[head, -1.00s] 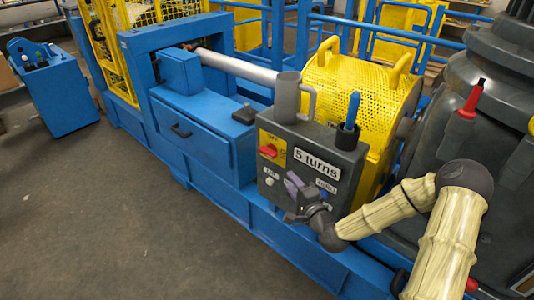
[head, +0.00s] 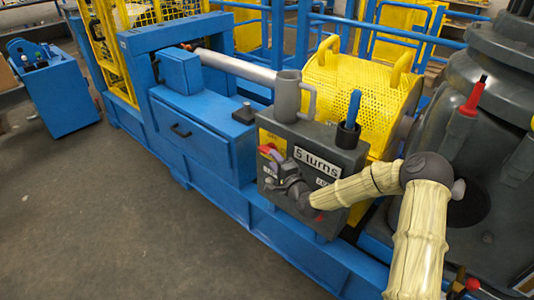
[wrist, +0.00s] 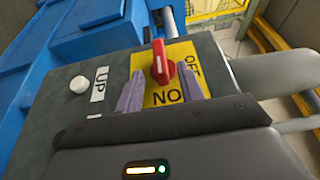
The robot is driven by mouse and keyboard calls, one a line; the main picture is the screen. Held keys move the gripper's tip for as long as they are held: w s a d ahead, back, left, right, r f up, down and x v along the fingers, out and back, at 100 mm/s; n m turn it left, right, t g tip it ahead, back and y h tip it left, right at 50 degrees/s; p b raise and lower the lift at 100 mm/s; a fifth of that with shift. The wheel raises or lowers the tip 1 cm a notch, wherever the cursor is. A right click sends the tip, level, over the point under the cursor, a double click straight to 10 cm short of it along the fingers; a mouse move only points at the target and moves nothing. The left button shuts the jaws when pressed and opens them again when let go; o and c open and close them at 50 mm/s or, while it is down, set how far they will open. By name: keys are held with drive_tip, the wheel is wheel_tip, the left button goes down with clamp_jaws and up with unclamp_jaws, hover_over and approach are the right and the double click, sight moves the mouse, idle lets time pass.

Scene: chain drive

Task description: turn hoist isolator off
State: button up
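The isolator is a red rotary knob (wrist: 161,63) on a yellow plate (wrist: 172,96) with OFF and ON lettering, ON reading upside down in the wrist view. Its handle stands roughly upright there, in line with the ON lettering, and OFF is to its right. In the head view the knob (head: 266,150) shows at the upper left of the grey control box (head: 345,160). My gripper (wrist: 160,72) is open, its two purple-grey fingers pointing at the knob from either side. The fingertips look apart from the knob; contact cannot be told. In the head view my gripper (head: 272,163) partly hides the plate.
A white button (wrist: 79,85) with an UP label is left of the plate. A grey mug (head: 288,97) and a dark cup (head: 347,135) with a blue-handled tool stand on the box. A yellow mesh guard (head: 345,90) is behind. Open floor lies at left.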

sight(267, 150)
drive_tip(key=x, duration=0.6)
clamp_jaws()
